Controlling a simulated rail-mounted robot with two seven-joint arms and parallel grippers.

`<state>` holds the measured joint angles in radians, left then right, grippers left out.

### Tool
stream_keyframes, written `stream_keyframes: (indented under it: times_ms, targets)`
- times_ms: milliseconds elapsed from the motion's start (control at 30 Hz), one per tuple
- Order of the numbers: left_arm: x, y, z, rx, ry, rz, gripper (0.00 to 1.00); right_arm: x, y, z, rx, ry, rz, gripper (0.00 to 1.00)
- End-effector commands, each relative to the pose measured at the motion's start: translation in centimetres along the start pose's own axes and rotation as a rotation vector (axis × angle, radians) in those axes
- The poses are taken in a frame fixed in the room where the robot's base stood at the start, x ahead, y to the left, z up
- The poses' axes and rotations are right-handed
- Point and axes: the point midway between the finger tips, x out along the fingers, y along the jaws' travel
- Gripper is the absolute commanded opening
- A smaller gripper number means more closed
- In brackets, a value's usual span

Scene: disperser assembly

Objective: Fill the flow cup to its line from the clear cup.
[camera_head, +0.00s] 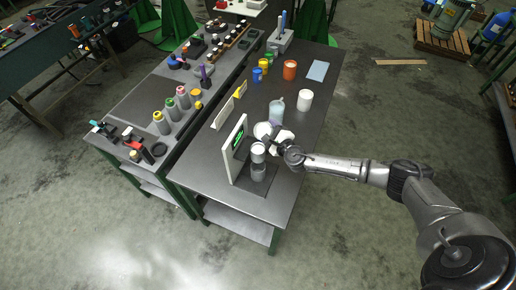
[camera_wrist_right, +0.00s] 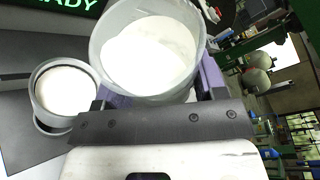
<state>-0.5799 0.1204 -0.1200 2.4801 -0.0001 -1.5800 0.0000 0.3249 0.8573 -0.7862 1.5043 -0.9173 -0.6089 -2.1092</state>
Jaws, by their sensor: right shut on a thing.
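My right gripper (camera_head: 273,134) is shut on the clear cup (camera_wrist_right: 186,73), which holds white liquid (camera_wrist_right: 150,50); the cup fills the top of the right wrist view. In the head view the clear cup (camera_head: 262,130) is partly covered by the gripper. The flow cup (camera_head: 258,149) stands just in front of it, in the stand by the display panel. In the wrist view the flow cup (camera_wrist_right: 66,90) is left of and below the clear cup and shows white inside. Its line is not visible, and I cannot tell whether liquid is pouring. My left gripper is not in view.
The white panel with a green display (camera_head: 238,141) stands left of the flow cup. Behind are a pale blue translucent vessel (camera_head: 277,111), a white cup (camera_head: 305,100) and an orange pot (camera_head: 290,70). The table's (camera_head: 315,128) right side is mostly clear.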

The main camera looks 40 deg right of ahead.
Motion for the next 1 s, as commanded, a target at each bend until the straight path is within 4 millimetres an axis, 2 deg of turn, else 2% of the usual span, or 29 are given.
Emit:
stream_keyframes:
  times_ms: [1000]
  targets:
    - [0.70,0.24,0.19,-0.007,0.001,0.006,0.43,0.04,-0.07,-0.01,-0.056,-0.009,-0.025,0.32]
